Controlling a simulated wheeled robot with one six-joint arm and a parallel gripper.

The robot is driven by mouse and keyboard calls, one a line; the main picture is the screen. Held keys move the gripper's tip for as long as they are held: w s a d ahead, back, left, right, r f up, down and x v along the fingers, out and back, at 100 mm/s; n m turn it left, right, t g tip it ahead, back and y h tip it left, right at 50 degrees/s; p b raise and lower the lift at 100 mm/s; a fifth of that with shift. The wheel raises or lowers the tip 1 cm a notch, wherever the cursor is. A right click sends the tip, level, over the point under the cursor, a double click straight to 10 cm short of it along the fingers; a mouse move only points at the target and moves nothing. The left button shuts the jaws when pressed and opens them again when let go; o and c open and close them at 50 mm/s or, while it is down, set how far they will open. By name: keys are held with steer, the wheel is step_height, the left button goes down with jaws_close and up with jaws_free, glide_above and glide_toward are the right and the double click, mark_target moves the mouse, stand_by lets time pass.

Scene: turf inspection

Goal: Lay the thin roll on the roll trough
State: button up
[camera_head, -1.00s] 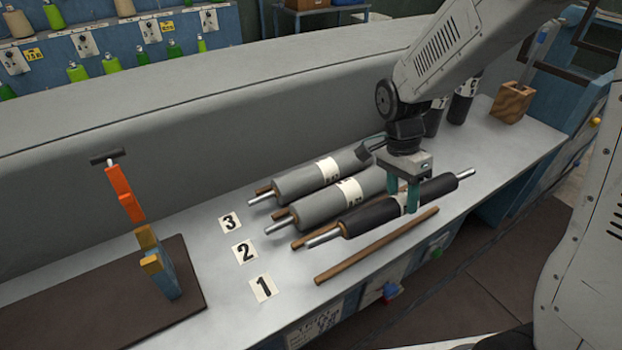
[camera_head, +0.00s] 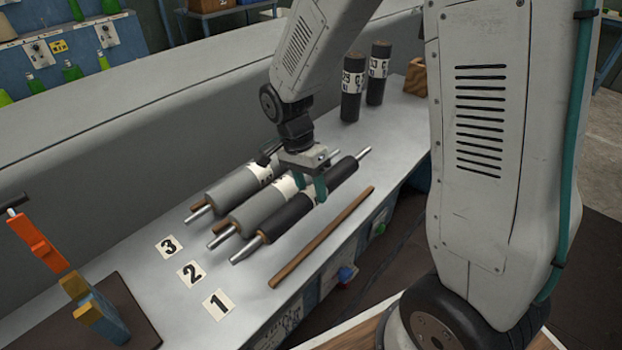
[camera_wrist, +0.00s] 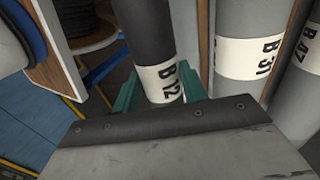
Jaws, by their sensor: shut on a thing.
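The thin black roll (camera_head: 284,219) has silver shaft ends and a white label reading B12, seen in the wrist view (camera_wrist: 168,84). My gripper (camera_head: 311,187) is shut around its middle from above. The roll lies level beside a grey roll (camera_head: 254,208); I cannot tell whether it touches its supports. A bare wooden strip (camera_head: 320,238) runs along the bench in front of it. I cannot pick out the roll trough for certain.
Another grey roll (camera_head: 228,190) lies behind. Number cards 1 (camera_head: 218,304), 2 (camera_head: 191,274) and 3 (camera_head: 169,247) lie at the rolls' left ends. Two black rolls (camera_head: 352,88) (camera_head: 378,74) stand upright at the back. A blue and yellow stand (camera_head: 98,312) is at left.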

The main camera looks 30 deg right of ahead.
steer(key=shift+f, duration=3.25)
steer(key=o, duration=1.5)
steer(key=shift+c, duration=0.2)
steer(key=d+v, duration=0.1)
steer(key=v, duration=0.6)
steer(key=shift+a+r, duration=0.45)
steer(key=shift+a, duration=0.05)
